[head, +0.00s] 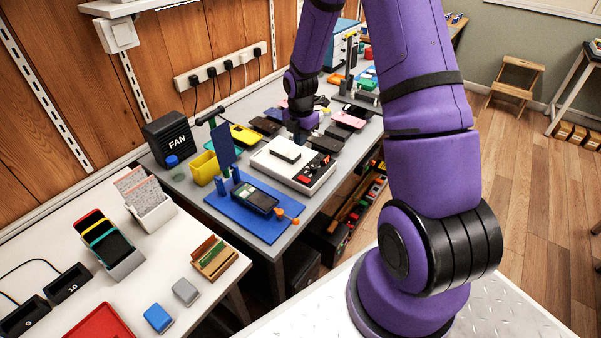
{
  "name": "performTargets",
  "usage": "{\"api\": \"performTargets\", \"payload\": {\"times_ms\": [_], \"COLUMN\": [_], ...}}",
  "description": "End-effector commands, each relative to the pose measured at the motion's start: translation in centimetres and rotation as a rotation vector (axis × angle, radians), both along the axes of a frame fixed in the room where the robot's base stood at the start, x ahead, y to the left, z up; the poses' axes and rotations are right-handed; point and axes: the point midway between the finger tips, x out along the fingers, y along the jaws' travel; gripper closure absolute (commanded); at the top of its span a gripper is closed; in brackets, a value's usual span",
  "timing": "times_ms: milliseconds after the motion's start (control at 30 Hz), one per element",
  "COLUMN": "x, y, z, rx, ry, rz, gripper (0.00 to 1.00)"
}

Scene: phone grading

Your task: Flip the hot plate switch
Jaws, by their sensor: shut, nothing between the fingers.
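The hot plate looks to be the white box (268,166) on the grey bench, with a small raised block on its top. A black control strip with red parts (315,170) runs along its right side; which part is the switch, and its position, are too small to tell. My gripper (299,137) points down at the far edge of this box, behind the raised block. It is shut and empty. Its fingertips are small and partly hidden, so I cannot tell whether they touch anything.
A blue mat (262,226) with a phone and an upright holder lies in front of the box. A yellow bin (204,168) and a black FAN box (170,138) stand left. Several phones lie around my gripper. A white table (205,285) with trays is nearer.

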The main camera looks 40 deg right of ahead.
Motion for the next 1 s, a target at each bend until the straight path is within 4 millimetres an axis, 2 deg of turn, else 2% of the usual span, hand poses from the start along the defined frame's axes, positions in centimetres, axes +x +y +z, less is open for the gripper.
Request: {"api": "performTargets", "payload": {"times_ms": [233, 367, 1000], "x": [0.0, -0.1, -0.1], "y": [0.0, 0.0, 0.0], "z": [-0.2, -1.4, -11.9], "rx": [0.0, 0.001, 0.0], "ry": [0.001, 0.004, 0.003], "rz": [-0.002, -0.002, -0.003], "gripper": [1.0, 1.0, 1.0]}}
